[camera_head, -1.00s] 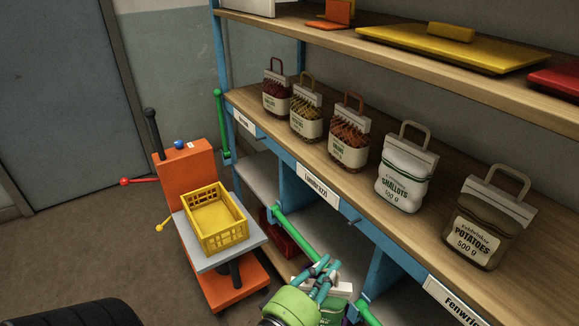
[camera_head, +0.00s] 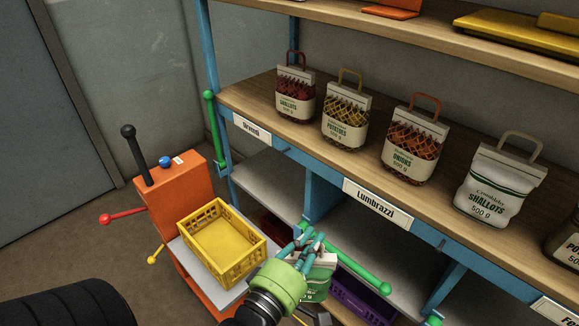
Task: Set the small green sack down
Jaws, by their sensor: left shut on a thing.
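The small green sack (camera_head: 318,284) shows at the bottom middle of the head view, with a white top and a green lower part. My left gripper (camera_head: 311,240) is shut on its top, and the sack hangs below the teal fingers. My green wrist hides part of the sack. The gripper is in front of the shelf rack, just right of the yellow crate. My right gripper is not in view.
An empty yellow crate (camera_head: 259,250) stands on the grey platform of an orange cart (camera_head: 176,198). Several sacks, including the white shallots sack (camera_head: 497,187), stand on the wooden shelf (camera_head: 245,95). A green rail (camera_head: 350,266) runs close to the gripper. A purple crate (camera_head: 365,304) sits lower down.

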